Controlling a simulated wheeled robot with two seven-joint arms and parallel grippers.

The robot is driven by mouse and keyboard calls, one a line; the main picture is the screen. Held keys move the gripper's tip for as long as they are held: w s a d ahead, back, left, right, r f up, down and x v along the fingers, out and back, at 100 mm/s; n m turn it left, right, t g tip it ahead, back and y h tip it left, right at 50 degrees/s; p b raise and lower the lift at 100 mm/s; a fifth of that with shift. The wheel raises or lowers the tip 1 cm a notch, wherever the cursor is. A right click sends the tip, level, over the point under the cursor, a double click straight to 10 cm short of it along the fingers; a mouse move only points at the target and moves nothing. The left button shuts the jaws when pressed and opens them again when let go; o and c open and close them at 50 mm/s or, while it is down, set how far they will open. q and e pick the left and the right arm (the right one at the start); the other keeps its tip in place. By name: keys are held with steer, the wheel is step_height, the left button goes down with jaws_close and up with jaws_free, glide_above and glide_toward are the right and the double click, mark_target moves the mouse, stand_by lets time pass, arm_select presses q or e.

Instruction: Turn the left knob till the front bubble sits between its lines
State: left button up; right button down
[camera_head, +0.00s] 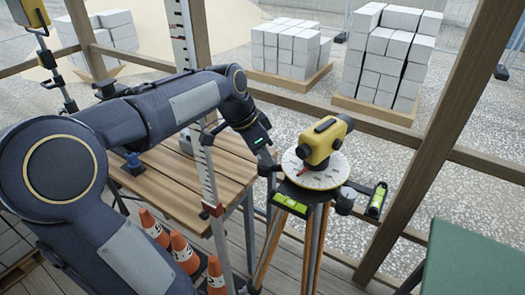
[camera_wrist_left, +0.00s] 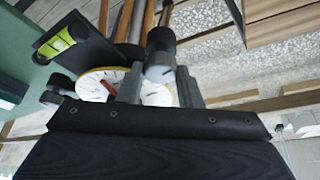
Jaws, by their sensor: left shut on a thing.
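The yellow levelling instrument (camera_head: 322,140) stands on a round white dial (camera_head: 318,178) with a red mark, on a tripod. The front vial (camera_head: 290,203) is a yellow-green tube at the near edge; it also shows in the left wrist view (camera_wrist_left: 57,41). Its bubble is too small to place against its lines. My left gripper (camera_head: 267,168) reaches the instrument's left side. In the left wrist view its fingers (camera_wrist_left: 159,88) are shut on the left knob (camera_wrist_left: 160,50), which stands between them. The knob is mostly hidden in the head view. My right gripper is out of view.
A right knob (camera_head: 345,198) and a second vial (camera_head: 377,199) sit on the instrument's right. A slatted wooden table (camera_head: 170,190), a striped staff (camera_head: 208,185) and orange cones (camera_head: 184,250) stand left. A green surface (camera_head: 465,250) lies at the right. Wooden rails enclose the hut.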

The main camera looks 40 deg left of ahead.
arm_select(q)
steer(key=o, duration=1)
steer(key=v, duration=0.7)
steer(key=shift+s+a+r, duration=0.1)
steer(key=shift+s+r, duration=0.1)
steer(key=shift+r, duration=0.15)
steer(key=s+d+f+n, duration=0.2)
steer(key=s+d+f, duration=0.2)
steer(key=d, duration=0.1)
steer(key=s+d+f+n+t+h, duration=0.1)
steer(key=s+d+f+n, duration=0.1)
steer(key=s+d+f, duration=0.3)
steer(key=s+d+f+n, duration=0.3)
steer(key=s+d+f, duration=0.2)
steer(key=shift+s+d+f+t+h, duration=0.2)
steer(key=shift+s+d+t+h, duration=0.1)
steer(key=shift+h, duration=0.1)
